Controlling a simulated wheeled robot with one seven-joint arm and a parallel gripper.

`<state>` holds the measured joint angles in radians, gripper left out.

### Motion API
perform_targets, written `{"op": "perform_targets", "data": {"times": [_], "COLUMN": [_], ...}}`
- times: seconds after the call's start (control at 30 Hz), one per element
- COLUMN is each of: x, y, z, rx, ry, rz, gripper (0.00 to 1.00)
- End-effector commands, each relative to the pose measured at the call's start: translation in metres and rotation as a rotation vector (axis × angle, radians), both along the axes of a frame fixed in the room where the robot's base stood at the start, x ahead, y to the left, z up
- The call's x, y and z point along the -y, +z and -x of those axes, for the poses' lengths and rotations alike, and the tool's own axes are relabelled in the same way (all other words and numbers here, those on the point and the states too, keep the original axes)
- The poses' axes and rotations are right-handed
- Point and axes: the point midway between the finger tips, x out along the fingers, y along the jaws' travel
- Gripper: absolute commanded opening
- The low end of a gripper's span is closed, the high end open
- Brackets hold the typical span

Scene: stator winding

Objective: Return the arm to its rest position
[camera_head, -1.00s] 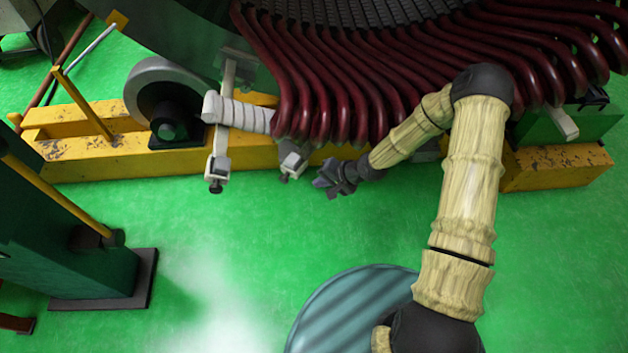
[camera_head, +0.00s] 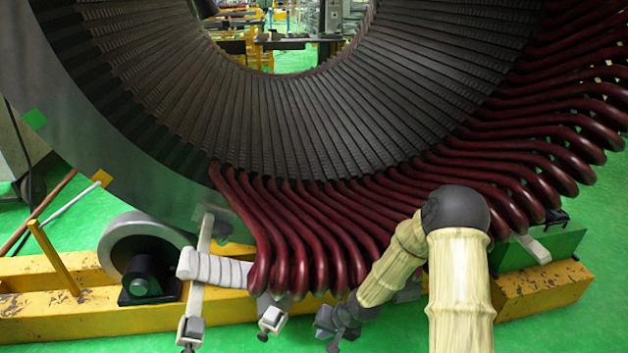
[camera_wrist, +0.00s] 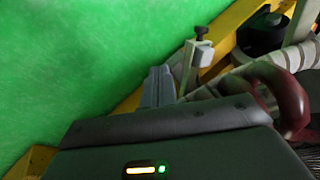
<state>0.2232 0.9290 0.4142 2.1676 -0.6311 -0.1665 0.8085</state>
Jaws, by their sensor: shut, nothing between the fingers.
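My arm (camera_head: 460,290) reaches up from the bottom right of the head view and bends at a dark elbow joint. My gripper (camera_head: 336,327) is at its end, low in the middle of the picture, in front of the dark red coil ends (camera_head: 300,245) of the stator. In the wrist view my gripper (camera_wrist: 158,85) shows as grey fingers close together, with nothing between them. A white-wrapped bar (camera_head: 215,268) and a clamp (camera_head: 270,320) are left of the gripper. The clamp also shows in the wrist view (camera_wrist: 201,50), beyond the fingers.
The large round stator (camera_head: 130,110) fills the back. It rests by a roller (camera_head: 140,250) on a worn yellow beam (camera_head: 60,320). A red coil end (camera_wrist: 285,95) is close on the right in the wrist view. Green floor (camera_wrist: 80,60) is clear on the left there.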

Motion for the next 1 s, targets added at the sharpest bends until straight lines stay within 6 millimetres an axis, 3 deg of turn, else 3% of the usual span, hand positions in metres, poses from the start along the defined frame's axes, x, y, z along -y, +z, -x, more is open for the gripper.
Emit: {"op": "perform_targets", "data": {"times": [0.27,0.5,0.7,1.0], "x": [0.058,0.096,0.116,0.126], "y": [0.07,0.13,0.174,0.209], "z": [0.019,0.052,0.088,0.13], "rx": [0.047,0.055,0.054,0.053], "ry": [0.073,0.099,0.108,0.117], "rz": [0.254,0.401,0.462,0.471], "gripper": [0.0,0.0,0.0,0.0]}}
